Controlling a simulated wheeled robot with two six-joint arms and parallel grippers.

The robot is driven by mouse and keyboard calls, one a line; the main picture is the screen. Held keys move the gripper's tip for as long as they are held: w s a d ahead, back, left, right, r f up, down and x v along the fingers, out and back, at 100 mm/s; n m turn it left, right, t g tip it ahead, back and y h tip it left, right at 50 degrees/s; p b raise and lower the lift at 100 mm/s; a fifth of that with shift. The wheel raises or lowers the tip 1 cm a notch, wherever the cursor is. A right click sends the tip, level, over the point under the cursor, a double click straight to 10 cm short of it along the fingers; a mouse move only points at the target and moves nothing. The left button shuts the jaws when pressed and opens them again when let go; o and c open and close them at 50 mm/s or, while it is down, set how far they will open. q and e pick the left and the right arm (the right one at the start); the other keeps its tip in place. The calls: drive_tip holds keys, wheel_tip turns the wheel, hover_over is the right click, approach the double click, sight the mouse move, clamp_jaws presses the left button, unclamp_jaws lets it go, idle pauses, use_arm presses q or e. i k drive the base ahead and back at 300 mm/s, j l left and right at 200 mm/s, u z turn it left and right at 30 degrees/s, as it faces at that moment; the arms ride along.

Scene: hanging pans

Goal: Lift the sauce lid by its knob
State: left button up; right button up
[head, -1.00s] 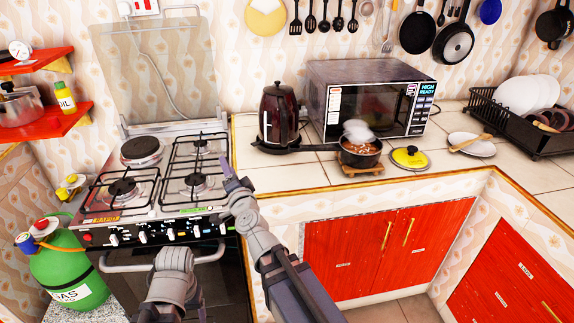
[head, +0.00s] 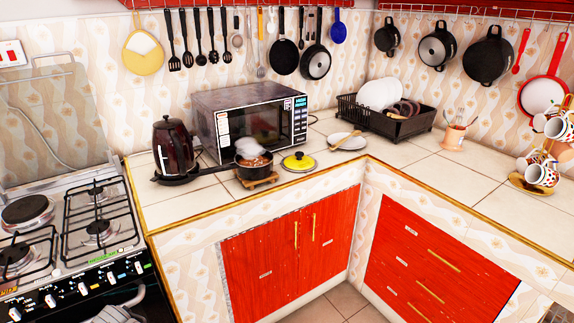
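The sauce lid (head: 299,162) lies on the tiled counter. Neither of my grippers shows in the head view.
A microwave (head: 250,118) stands behind the pan, and a dark red kettle (head: 173,147) to its left. A plate with a wooden spoon (head: 347,141) lies right of the lid. A dish rack (head: 388,122) stands farther back. The counter in front of the lid is clear.

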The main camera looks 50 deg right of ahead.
sight(299, 163)
drive_tip(key=z, duration=1.1)
drive_tip(key=i+z, duration=0.15)
drive_tip(key=z, duration=0.15)
drive_tip(key=i+z, duration=0.15)
drive_tip(key=z, duration=0.2)
drive_tip(key=i, duration=0.2)
